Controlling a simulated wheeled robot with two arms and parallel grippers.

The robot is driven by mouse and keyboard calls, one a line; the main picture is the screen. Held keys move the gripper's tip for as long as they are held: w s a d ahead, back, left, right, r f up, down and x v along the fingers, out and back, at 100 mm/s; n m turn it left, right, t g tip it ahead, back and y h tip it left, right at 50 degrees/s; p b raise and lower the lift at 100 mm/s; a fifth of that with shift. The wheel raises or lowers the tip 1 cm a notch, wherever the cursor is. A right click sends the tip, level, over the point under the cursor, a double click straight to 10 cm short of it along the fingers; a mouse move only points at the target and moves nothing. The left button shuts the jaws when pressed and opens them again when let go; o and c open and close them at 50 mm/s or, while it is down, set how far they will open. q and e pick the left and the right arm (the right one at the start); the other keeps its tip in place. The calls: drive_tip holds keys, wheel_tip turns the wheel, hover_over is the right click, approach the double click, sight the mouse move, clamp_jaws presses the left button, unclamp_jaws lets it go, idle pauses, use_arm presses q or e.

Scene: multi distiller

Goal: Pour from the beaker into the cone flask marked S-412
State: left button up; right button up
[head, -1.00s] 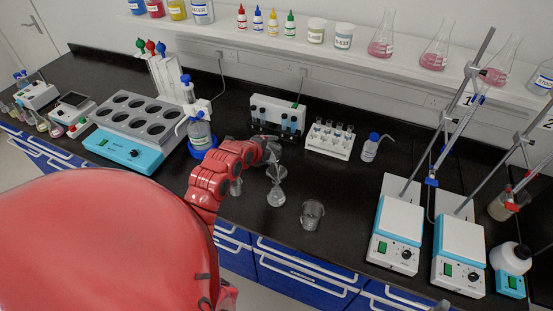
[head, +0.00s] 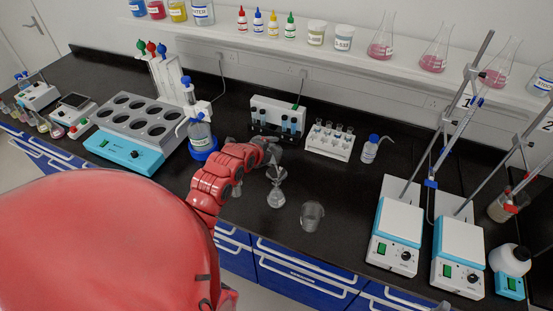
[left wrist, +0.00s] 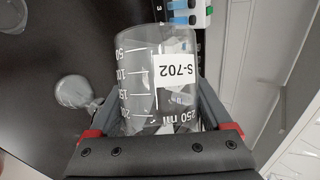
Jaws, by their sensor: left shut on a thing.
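My left gripper (head: 272,155) is shut on a clear glass beaker (head: 276,173), held above the bench and tilted. In the left wrist view the beaker (left wrist: 158,75) sits between the fingers, with a scale to 250 ml and an upside-down label, S-702. Below it in the head view stands a clear cone flask (head: 276,197); any label on it is too small to read, so S-412 cannot be confirmed. Whether the beaker touches the flask, or liquid flows, I cannot tell. My right gripper is not clearly seen.
Another glass vessel (head: 237,187) stands left of the flask, partly behind my arm. An empty-looking glass beaker (head: 312,217) stands to its right. A tube rack (head: 330,143) and wash bottle (head: 370,150) are behind; hotplates (head: 396,235) are right. Bench between beaker and hotplates is clear.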

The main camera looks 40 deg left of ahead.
use_arm(q)
drive_tip(key=shift+w, duration=0.1)
idle(0.5)
idle(0.3)
drive_tip(key=shift+d+r+y, duration=0.1)
drive_tip(key=shift+r+y, duration=0.05)
drive_tip(key=shift+y, duration=0.15)
drive_tip(key=shift+r+m+t, duration=0.1)
drive_tip(key=shift+m+t, duration=0.2)
drive_tip(key=shift+b, duration=0.35)
drive_tip(key=shift+d+r+m+y+b, duration=0.1)
drive_tip(key=shift+r+m+y+b, duration=0.2)
drive_tip(key=shift+y+b, duration=0.35)
idle(0.8)
